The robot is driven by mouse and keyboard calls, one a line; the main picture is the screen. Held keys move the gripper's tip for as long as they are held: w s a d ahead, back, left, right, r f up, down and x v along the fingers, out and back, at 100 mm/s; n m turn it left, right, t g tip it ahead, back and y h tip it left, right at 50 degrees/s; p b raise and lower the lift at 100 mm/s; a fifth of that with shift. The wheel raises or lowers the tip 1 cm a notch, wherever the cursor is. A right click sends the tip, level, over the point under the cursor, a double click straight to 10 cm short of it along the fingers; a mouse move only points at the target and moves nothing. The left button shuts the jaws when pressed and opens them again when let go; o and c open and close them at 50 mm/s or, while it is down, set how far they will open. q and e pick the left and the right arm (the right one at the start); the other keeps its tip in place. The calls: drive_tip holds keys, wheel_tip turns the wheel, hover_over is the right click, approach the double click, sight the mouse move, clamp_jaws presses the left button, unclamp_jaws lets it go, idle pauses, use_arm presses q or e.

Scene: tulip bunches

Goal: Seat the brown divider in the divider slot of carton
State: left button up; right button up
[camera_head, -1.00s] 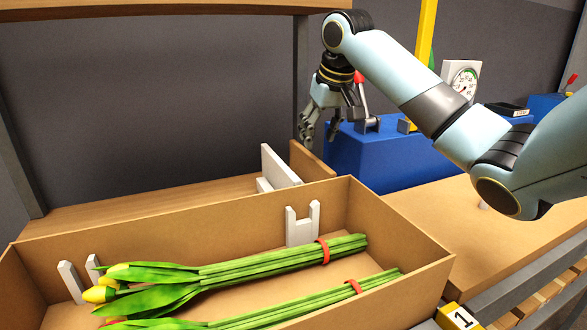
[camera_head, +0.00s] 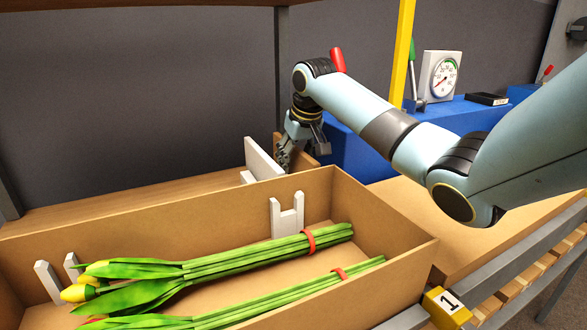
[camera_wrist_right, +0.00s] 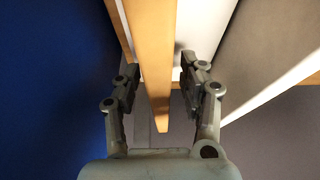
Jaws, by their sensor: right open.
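The brown divider (camera_head: 305,160) stands upright behind the carton, beside a white upright panel (camera_head: 262,160). In the right wrist view the divider (camera_wrist_right: 153,60) runs edge-on between the two fingers of my right gripper (camera_wrist_right: 160,85). The right gripper (camera_head: 296,158) is open around it, and partly hides it in the head view. The brown carton (camera_head: 395,220) is in front. A white forked slot piece (camera_head: 286,220) stands at its far wall, and two white prongs (camera_head: 48,280) stand at the left. My left gripper is out of view.
Two tulip bunches with red bands (camera_head: 308,240) lie in the carton. A blue surface (camera_head: 365,155) with a dial gauge (camera_head: 441,75) is behind to the right. A yellow post (camera_head: 402,50) rises there. A yellow marker numbered 1 (camera_head: 446,307) sits at the front right.

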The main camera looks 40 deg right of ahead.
clamp_jaws()
drive_tip(key=shift+r, duration=0.1)
